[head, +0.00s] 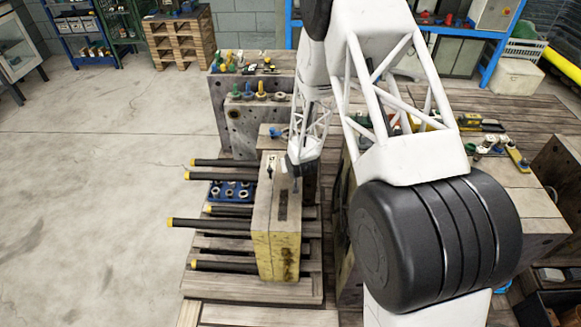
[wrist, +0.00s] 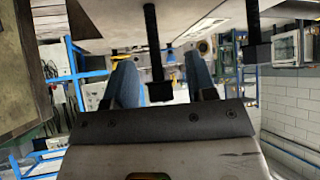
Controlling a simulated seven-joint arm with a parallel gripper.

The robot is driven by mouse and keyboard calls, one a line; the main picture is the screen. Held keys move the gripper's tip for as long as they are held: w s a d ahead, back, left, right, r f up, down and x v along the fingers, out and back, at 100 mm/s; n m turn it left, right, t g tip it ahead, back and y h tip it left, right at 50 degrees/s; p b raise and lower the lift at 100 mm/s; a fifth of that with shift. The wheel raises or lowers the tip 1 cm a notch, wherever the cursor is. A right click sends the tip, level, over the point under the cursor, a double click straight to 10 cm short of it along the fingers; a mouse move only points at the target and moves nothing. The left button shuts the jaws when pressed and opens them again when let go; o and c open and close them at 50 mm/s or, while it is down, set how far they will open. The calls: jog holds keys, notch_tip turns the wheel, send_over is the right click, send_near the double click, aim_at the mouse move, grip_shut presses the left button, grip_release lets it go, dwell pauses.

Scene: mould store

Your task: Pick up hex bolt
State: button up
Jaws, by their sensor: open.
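In the wrist view, a dark hex bolt (wrist: 154,50) with a long shank and a blocky head shows between the two fingers of my gripper (wrist: 160,68). The fingers are apart, and I see no contact with the bolt. A second similar dark bolt (wrist: 256,30) shows to the right, outside the fingers. In the head view, my gripper (head: 297,178) is low over the top of the yellow-sided mould block (head: 275,225). A thin dark upright piece (head: 270,170) stands on the block just left of it. The fingertips are small and partly hidden there.
Black rods (head: 205,223) with yellow ends stick out left of the block, around a blue tray (head: 232,199) of metal parts. Larger blocks (head: 222,88) with coloured fittings stand behind. A wooden bench (head: 524,203) is at right. Open floor (head: 90,200) lies left.

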jog(key=shift+w+a+f, duration=0.1)
jog(key=shift+w+f, duration=0.15)
jog(key=shift+f, duration=0.05)
dwell(0.5)
grip_shut()
